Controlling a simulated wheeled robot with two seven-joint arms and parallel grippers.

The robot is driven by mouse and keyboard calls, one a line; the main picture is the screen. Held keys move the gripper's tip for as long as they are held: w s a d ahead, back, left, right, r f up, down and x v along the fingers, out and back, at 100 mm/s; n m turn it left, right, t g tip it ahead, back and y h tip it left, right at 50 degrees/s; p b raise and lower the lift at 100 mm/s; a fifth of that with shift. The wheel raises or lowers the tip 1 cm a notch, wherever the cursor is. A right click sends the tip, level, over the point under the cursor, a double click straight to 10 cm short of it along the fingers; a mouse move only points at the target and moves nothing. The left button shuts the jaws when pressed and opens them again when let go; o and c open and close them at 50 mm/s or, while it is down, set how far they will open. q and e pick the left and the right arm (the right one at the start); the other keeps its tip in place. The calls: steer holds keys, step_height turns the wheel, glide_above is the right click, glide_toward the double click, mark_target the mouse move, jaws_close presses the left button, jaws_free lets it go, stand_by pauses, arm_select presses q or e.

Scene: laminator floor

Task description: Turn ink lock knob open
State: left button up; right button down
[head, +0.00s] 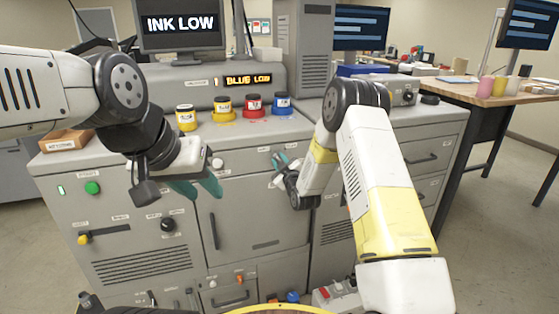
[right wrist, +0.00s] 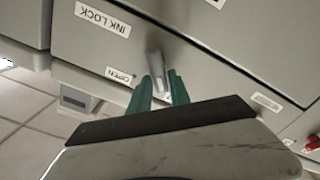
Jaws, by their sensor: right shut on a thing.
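The ink lock knob (right wrist: 155,66) is a small light grey lever on the grey cabinet front, seen in the right wrist view. An upside-down INK LOCK label (right wrist: 102,18) and an OPEN label (right wrist: 120,75) sit to its left in that view. My right gripper (right wrist: 159,88) has its teal fingers closed around the lever's near end. In the head view the right gripper (head: 280,160) is at the cabinet's upper front, where the knob is mostly hidden. My left gripper (head: 197,187) is open and empty in front of the cabinet's middle door.
Yellow (head: 186,119), red (head: 254,106) and blue (head: 282,104) ink jars stand on the cabinet top. A monitor (head: 180,25) reads INK LOW and a display (head: 248,80) reads BLUE LOW. A cardboard tray (head: 67,141) lies at the left. A table (head: 480,96) stands right.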

steer(key=m, duration=0.4)
steer(key=shift+d, duration=0.2)
steer(key=shift+w+d+f+m, duration=0.1)
steer(key=shift+d+m, duration=0.05)
steer(key=shift+m, duration=1.95)
steer(key=shift+w+d+m, duration=0.1)
steer(key=shift+d+m, duration=0.1)
steer(key=shift+m, duration=1.9)
steer(key=shift+d+f+m, duration=0.1)
steer(key=shift+d+m, duration=0.05)
steer(key=shift+m, duration=1.95)
steer(key=c, duration=1.2)
jaws_free()
steer(key=shift+r, duration=0.1)
steer(key=shift+s, duration=0.1)
